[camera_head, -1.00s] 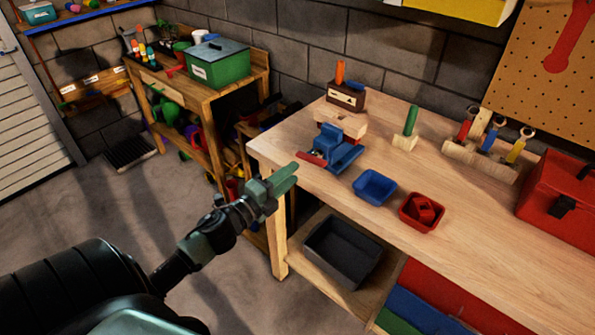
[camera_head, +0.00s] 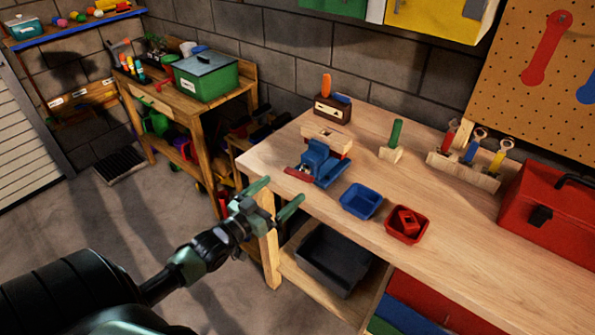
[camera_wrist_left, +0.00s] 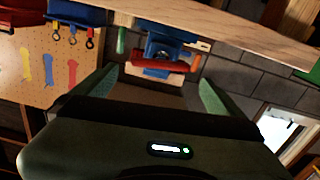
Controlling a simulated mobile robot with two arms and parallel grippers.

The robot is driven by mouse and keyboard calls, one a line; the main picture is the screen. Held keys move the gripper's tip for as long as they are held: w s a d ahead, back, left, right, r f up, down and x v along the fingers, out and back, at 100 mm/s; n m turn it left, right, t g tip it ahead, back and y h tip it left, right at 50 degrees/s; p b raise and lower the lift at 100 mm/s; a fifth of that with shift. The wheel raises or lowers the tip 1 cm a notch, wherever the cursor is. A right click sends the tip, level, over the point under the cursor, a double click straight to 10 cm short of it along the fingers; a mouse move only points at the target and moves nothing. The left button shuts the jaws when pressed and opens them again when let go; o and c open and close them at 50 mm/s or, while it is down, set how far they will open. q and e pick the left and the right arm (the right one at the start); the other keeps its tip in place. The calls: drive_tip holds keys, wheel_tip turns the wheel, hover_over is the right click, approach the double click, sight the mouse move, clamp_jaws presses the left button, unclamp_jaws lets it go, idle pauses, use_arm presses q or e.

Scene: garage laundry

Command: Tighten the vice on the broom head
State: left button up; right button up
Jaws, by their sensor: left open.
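A blue vice (camera_head: 322,163) stands at the left end of the wooden workbench, with a red handle (camera_head: 298,175) on its front left side. A light wooden broom head (camera_head: 327,138) lies at the vice, on its far side; I cannot tell how firmly the jaws meet it. My left gripper (camera_head: 279,195) is open and empty, just off the bench's left corner and short of the handle. In the left wrist view, the vice (camera_wrist_left: 163,44) and its red handle (camera_wrist_left: 160,66) show ahead between the two green fingers (camera_wrist_left: 158,92). My right gripper is out of view.
A blue tray (camera_head: 361,201) and a red tray (camera_head: 407,224) sit on the bench right of the vice. Behind are a green-handled block (camera_head: 392,141) and a tool rack (camera_head: 464,170). A red toolbox (camera_head: 548,203) stands far right. A dark bin (camera_head: 334,262) sits below.

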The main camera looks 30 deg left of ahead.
sight(296, 177)
use_arm(q)
drive_tip(key=shift+n, duration=0.3)
drive_tip(key=w, duration=0.5)
drive_tip(key=w+p, duration=0.1)
drive_tip(key=w, duration=0.1)
drive_tip(key=shift+w+d, duration=0.25)
drive_tip(key=shift+w, duration=0.1)
drive_tip(key=c, duration=1.1)
drive_tip(key=shift+m+p, duration=0.3)
drive_tip(key=shift+m, duration=1.5)
